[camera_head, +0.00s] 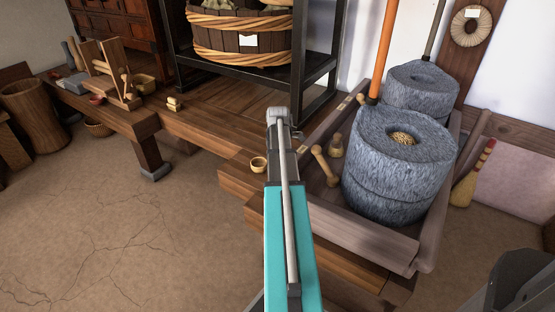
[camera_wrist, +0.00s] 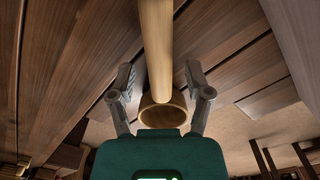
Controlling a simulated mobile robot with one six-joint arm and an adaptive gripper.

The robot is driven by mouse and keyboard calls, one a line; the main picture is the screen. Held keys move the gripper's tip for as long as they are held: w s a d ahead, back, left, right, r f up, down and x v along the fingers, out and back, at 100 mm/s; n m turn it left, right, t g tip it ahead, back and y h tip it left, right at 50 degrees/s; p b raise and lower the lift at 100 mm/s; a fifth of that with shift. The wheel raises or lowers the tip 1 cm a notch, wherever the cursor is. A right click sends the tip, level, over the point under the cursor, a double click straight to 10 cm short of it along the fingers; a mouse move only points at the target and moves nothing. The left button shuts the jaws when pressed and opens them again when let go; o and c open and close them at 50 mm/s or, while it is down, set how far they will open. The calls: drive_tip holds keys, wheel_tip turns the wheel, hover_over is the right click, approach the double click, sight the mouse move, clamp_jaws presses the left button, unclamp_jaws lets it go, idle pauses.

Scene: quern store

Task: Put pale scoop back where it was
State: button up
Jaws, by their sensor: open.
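The pale scoop (camera_wrist: 158,45) shows in the wrist view, its round handle running down from the top edge to a hollow cup (camera_wrist: 162,113). My gripper (camera_wrist: 159,78) is open, with one finger on each side of the scoop and gaps between them and the handle. The fingers do not hold it. In the head view a small pale cup (camera_head: 258,166), apparently the scoop's, shows at the bench edge just left of my arm. My arm hides the rest of the scoop and my gripper there.
A wooden trough (camera_head: 385,245) to the right holds a grey quern stone (camera_head: 385,190) and small wooden tools (camera_head: 322,165). A black rack (camera_head: 255,78) with a wooden tub (camera_head: 225,38) stands behind. The floor (camera_head: 130,225) at left is clear.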

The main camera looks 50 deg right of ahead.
wheel_tip(320, 180, up, 12)
drive_tip(key=p, duration=1.1)
drive_tip(key=shift+p, duration=0.3)
idle(0.7)
drive_tip(key=w+a+m, duration=0.2)
drive_tip(key=w+a, duration=0.2)
drive_tip(key=a, duration=0.9)
drive_tip(key=w+a+m, duration=0.3)
drive_tip(key=w+a, duration=0.2)
drive_tip(key=a, duration=0.9)
drive_tip(key=s+a+m, duration=0.2)
drive_tip(key=a, duration=1.1)
drive_tip(key=s+a+m, duration=0.3)
drive_tip(key=a, duration=1)
drive_tip(key=shift+a, duration=0.25)
